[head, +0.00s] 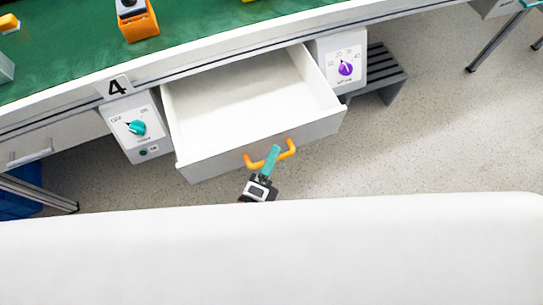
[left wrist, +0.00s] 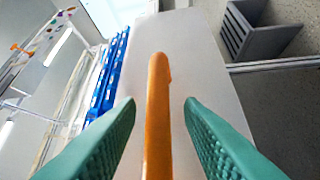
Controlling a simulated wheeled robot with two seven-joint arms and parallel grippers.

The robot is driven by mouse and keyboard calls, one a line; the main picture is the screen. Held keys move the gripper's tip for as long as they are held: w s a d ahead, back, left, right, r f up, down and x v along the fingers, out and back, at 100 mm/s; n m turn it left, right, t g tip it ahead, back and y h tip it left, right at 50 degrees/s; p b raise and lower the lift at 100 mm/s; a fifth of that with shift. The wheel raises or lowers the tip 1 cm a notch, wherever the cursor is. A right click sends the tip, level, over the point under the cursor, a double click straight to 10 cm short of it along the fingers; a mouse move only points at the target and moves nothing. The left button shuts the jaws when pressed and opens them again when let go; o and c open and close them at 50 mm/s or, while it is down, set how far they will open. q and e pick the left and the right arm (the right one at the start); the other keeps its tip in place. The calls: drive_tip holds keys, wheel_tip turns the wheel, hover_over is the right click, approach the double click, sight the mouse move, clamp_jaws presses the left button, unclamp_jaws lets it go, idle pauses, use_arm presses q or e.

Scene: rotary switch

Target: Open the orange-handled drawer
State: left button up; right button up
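The drawer (head: 215,155) is pulled out from under the green-topped bench, and its empty white inside shows in the head view. Its orange handle (head: 290,147) is on the drawer front. My left gripper (head: 273,155), with teal fingers, is at the middle of the handle. In the left wrist view, the orange handle (left wrist: 158,110) runs between the two fingers of my left gripper (left wrist: 160,104). There is a gap on each side, so the fingers are open around the handle. The pale drawer front (left wrist: 205,60) is behind it. My right gripper is not in view.
A panel with a teal rotary knob (head: 136,128) is left of the drawer, and one with a purple knob (head: 345,68) is right of it. A dark slatted step (head: 385,72) stands at the right. Open floor (head: 450,130) lies at the right.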

use_arm(q)
drive_tip(key=v, duration=1.2)
idle(0.3)
